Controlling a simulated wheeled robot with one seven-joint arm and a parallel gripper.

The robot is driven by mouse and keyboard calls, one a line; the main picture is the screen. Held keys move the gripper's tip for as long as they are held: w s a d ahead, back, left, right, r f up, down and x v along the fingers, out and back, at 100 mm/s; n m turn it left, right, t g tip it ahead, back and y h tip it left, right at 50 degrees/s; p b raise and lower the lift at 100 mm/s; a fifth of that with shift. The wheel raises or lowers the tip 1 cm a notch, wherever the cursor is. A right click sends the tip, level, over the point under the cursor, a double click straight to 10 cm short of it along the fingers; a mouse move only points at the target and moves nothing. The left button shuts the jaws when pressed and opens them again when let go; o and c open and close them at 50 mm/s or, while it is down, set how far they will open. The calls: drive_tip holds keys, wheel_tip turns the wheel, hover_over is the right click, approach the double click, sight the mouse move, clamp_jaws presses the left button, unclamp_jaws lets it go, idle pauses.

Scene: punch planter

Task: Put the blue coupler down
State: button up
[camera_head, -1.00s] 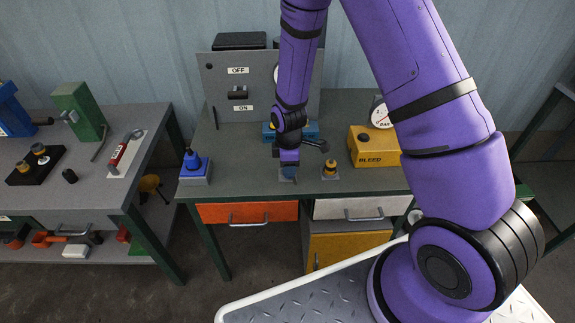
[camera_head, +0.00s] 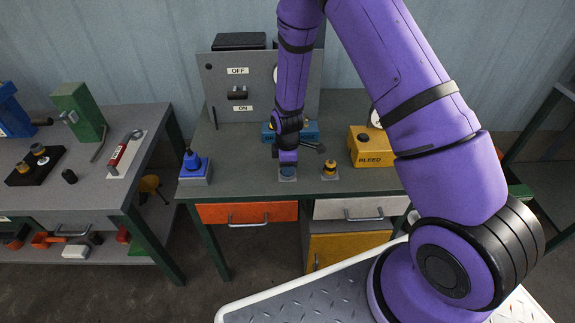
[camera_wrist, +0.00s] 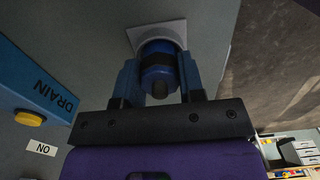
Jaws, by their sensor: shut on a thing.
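The blue coupler (camera_wrist: 158,68) is a blue cylinder with a dark band, between the two blue fingers of my gripper (camera_wrist: 158,82) in the wrist view. In the head view the coupler (camera_head: 288,171) shows as a small blue piece below my gripper (camera_head: 288,163), over the grey workbench. My gripper is shut on it. A light grey square plate (camera_wrist: 140,34) lies at the coupler's far end, and it also shows in the head view (camera_head: 287,178). I cannot tell whether the coupler touches the plate.
A black-and-yellow piece (camera_head: 330,168) stands on its own plate just right of my gripper. The yellow BLEED box (camera_head: 370,155) is further right. A blue DRAIN box (camera_wrist: 38,88) is behind.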

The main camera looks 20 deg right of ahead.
drive_tip(key=o, duration=1)
drive_tip(key=shift+f, duration=0.1)
wheel_tip(320, 180, up, 12)
drive_tip(key=shift+r, duration=0.25)
drive_tip(key=s+d+r+m+t, duration=0.1)
drive_tip(key=s+d+r+m, duration=0.2)
drive_tip(key=r, duration=0.8)
drive_tip(key=s+d+r+m+t, duration=0.1)
drive_tip(key=s+r+m, duration=0.4)
drive_tip(key=r, duration=0.7)
drive_tip(key=shift+s+d+r+m+t, duration=0.5)
drive_tip(key=shift+s+r+m, duration=1)
drive_tip(key=shift+s, duration=2.05)
drive_tip(key=shift+s+d+r+m+t, duration=0.6)
drive_tip(key=shift+s+r, duration=1.65)
drive_tip(key=shift+s, duration=1.25)
drive_tip(key=shift+s+d+r+m+t, duration=0.4)
drive_tip(key=shift+s+r+m, duration=1.15)
drive_tip(key=shift+s, duration=2)
